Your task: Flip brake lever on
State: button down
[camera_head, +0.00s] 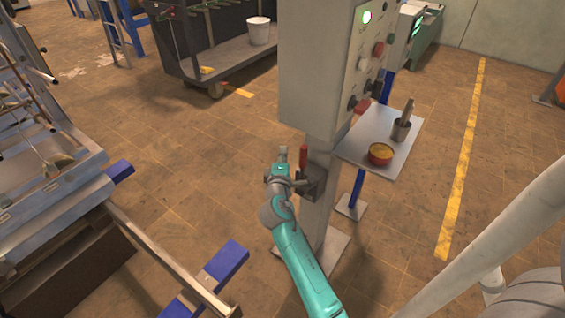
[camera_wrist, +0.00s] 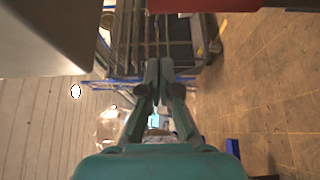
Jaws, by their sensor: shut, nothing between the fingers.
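The brake lever has a red handle (camera_head: 303,157) standing upright from a dark bracket (camera_head: 313,184) on the grey post below the control cabinet. My gripper (camera_head: 283,155) is just left of the red handle in the head view. Its fingertips (camera_wrist: 166,64) are together and empty in the wrist view. A red bar (camera_wrist: 205,5), which looks like the lever handle, crosses the top edge of the wrist view, apart from the fingertips. My wrist hides part of the bracket's left side. I cannot tell whether my gripper touches the lever.
The grey control cabinet (camera_head: 317,75) hangs above the lever. A cart (camera_head: 222,66) stands behind.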

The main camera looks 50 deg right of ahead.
jog(key=shift+s+d, duration=0.55)
jog(key=shift+d, duration=0.35)
jog(key=shift+s+d, duration=0.5)
jog(key=shift+d, duration=0.35)
jog(key=shift+s, duration=0.1)
